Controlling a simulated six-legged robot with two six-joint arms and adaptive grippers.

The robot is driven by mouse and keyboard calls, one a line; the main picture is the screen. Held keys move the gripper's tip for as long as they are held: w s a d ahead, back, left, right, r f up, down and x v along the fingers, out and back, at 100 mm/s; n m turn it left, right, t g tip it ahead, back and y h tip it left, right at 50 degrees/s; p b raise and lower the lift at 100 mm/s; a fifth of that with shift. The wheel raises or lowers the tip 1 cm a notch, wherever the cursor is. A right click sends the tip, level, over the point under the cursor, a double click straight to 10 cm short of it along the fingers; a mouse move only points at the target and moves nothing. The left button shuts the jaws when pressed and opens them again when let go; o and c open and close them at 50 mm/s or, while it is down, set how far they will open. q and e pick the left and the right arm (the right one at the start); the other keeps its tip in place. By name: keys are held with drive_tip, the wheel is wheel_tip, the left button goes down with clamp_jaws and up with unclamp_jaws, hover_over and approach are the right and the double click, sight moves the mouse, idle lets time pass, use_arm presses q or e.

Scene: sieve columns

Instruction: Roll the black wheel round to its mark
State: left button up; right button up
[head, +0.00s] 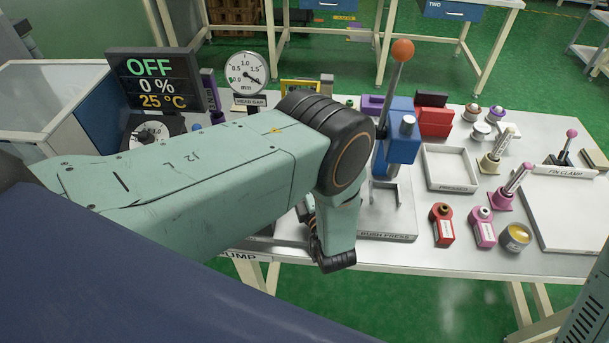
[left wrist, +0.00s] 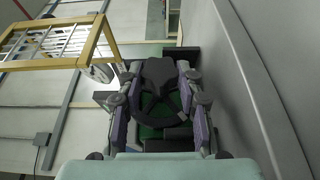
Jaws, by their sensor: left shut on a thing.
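In the left wrist view, my left gripper (left wrist: 159,88) is shut on a black wheel (left wrist: 168,122), with its purple-padded fingers on both sides. Part of the wheel's rim and spokes shows between the fingers. I cannot make out a mark on it. In the head view my green left arm crosses the near left of the bench and bends down near its front edge. It hides the wheel and most of the gripper there. My right gripper is not in view.
A display (head: 157,80) reads OFF, 0 % and 25 °C. A round gauge (head: 246,73) stands beside it. Right of my arm stands a blue bush press (head: 402,138) with an orange-knobbed lever. A white tray (head: 450,168) and several small fittings lie further right. The green floor in front is clear.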

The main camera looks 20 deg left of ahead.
use_arm(q)
drive_tip(key=shift+a, duration=0.1)
idle(0.3)
drive_tip(key=o, duration=1.1)
drive_tip(key=shift+o, duration=0.2)
